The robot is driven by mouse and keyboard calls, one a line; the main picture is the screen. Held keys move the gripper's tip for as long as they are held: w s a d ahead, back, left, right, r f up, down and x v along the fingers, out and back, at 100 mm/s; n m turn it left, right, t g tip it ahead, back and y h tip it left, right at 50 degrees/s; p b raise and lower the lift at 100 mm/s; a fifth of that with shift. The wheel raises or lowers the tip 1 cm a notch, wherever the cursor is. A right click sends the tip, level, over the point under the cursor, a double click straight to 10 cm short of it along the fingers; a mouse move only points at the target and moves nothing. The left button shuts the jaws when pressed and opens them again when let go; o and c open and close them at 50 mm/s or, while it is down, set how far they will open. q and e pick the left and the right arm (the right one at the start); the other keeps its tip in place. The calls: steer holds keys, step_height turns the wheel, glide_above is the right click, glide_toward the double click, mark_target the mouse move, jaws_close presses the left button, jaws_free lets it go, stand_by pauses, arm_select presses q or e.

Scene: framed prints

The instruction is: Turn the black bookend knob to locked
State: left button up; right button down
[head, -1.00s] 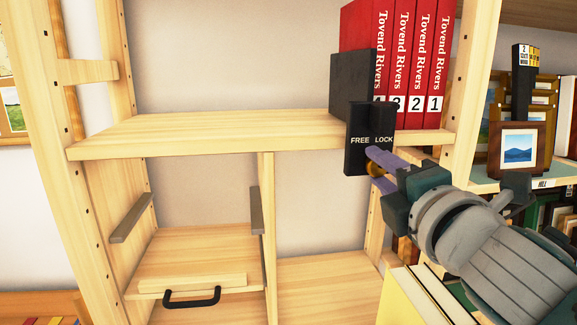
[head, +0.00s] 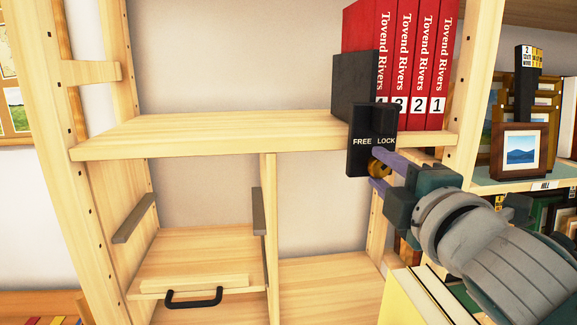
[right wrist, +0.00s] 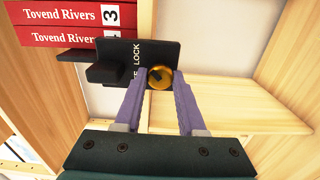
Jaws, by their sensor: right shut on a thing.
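The black bookend (head: 362,135) stands against the red books, its front plate hanging over the shelf edge. White words on the plate read FREE at left and LOCK at right. The brass knob (head: 377,167) sits low on the plate; it also shows in the right wrist view (right wrist: 160,77) with a dark slanted mark. My right gripper (head: 381,171) is shut on the knob, one purple finger above it and one below in the head view. In the right wrist view the fingers (right wrist: 159,82) flank the knob. The exact setting is hard to tell. My left gripper is out of view.
Red numbered books (head: 413,70) stand right of the bookend. The upper shelf (head: 220,133) is bare to the left. A framed picture (head: 520,150) stands on the shelf at right. A drawer with a black handle (head: 193,298) is below left.

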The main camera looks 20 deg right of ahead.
steer(key=c, duration=0.5)
jaws_free()
steer(key=b+v, duration=0.1)
steer(key=v, duration=0.9)
steer(key=shift+d, duration=0.1)
